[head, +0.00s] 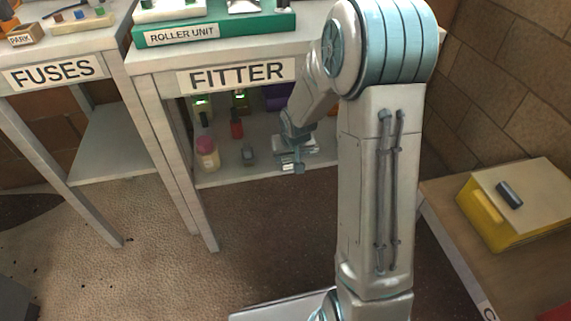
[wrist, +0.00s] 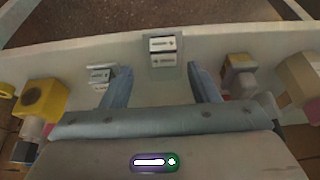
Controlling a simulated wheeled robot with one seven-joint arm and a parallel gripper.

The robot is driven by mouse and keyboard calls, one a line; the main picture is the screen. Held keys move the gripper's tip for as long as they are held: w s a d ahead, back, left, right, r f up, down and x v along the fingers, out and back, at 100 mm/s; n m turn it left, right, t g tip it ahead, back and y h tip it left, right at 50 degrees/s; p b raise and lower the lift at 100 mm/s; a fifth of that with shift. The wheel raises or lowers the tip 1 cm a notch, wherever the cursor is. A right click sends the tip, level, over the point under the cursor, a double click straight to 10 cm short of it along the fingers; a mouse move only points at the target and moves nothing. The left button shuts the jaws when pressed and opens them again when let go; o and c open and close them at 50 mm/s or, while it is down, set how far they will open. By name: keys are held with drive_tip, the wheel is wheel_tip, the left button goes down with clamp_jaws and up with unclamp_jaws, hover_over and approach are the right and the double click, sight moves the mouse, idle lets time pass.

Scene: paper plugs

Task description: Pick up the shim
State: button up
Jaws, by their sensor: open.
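No thing in view is clearly marked as the shim. In the wrist view a small grey block with white labels (wrist: 162,48) lies on the pale shelf, ahead of and between my fingertips. A similar labelled piece (wrist: 102,75) lies by the left finger, partly hidden by it. My gripper (wrist: 162,80) is open, with nothing between its fingers. In the head view my gripper (head: 296,165) is at the front of the lower shelf under the FITTER table. A small dark grey block (head: 248,155) stands on that shelf to its left. I cannot tell which is the shim.
The lower shelf (head: 225,180) also holds a pink-topped bottle (head: 207,153) and a red bottle (head: 236,125). The FITTER tabletop (head: 150,58) is above. A yellow box (head: 490,215) with a dark piece (head: 509,194) on it stands at right.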

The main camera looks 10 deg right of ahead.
sight(286, 159)
drive_tip(key=x, duration=0.1)
drive_tip(key=b+x, duration=0.1)
drive_tip(key=x, duration=0.1)
drive_tip(key=b+x, duration=0.1)
drive_tip(key=x, duration=0.1)
drive_tip(key=shift+w+a+r, duration=0.1)
drive_tip(key=shift+w+a, duration=0.15)
drive_tip(key=shift+r, duration=0.1)
drive_tip(key=c, duration=1.1)
drive_tip(key=shift+o, duration=0.2)
drive_tip(key=shift+r, duration=0.15)
